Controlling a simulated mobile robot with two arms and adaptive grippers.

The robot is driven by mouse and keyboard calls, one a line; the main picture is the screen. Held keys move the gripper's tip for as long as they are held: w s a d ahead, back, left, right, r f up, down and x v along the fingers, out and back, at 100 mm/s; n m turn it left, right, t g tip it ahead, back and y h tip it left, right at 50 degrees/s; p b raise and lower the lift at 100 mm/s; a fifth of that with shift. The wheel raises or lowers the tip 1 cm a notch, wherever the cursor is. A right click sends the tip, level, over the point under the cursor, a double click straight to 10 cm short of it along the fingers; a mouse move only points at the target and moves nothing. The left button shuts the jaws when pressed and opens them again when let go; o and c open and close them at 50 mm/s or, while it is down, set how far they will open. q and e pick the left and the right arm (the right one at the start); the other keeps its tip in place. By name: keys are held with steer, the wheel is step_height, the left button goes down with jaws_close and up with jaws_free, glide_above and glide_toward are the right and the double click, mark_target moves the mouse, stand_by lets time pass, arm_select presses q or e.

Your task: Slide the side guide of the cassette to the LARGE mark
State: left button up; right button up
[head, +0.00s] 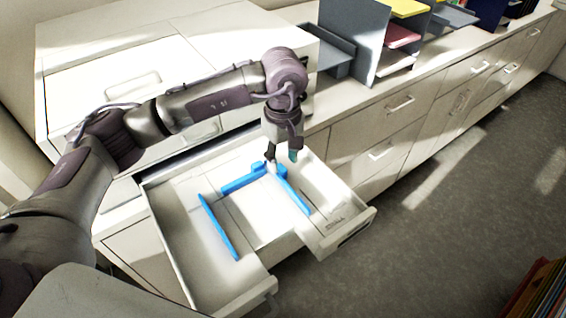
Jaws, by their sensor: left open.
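The cassette (165,205) is a pale, open tray pulled out of the white machine. Inside it are blue guides: a long side guide on the left (219,228), another along the right (294,192), and a shorter blue piece at the back (243,180). My left gripper (283,157) points down over the back right of the cassette, with its open fingers close to the upper end of the right blue guide. I cannot tell whether they touch it. The LARGE mark cannot be made out. My right gripper is not in view.
The white machine body (190,40) stands behind the cassette. To the right runs a long cabinet (400,110) with drawers and handles, topped by grey paper sorters (352,40). Grey floor (450,220) lies free at the right. Coloured folders (540,295) sit at the lower right corner.

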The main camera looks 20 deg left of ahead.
mark_target(284, 170)
arm_select(q)
step_height(284, 170, down, 4)
steer(key=shift+d+r+p, duration=0.1)
steer(key=shift+r+p, duration=0.15)
steer(key=shift+p, duration=0.25)
steer(key=shift+f, duration=0.45)
steer(key=shift+c, duration=0.2)
jaws_close()
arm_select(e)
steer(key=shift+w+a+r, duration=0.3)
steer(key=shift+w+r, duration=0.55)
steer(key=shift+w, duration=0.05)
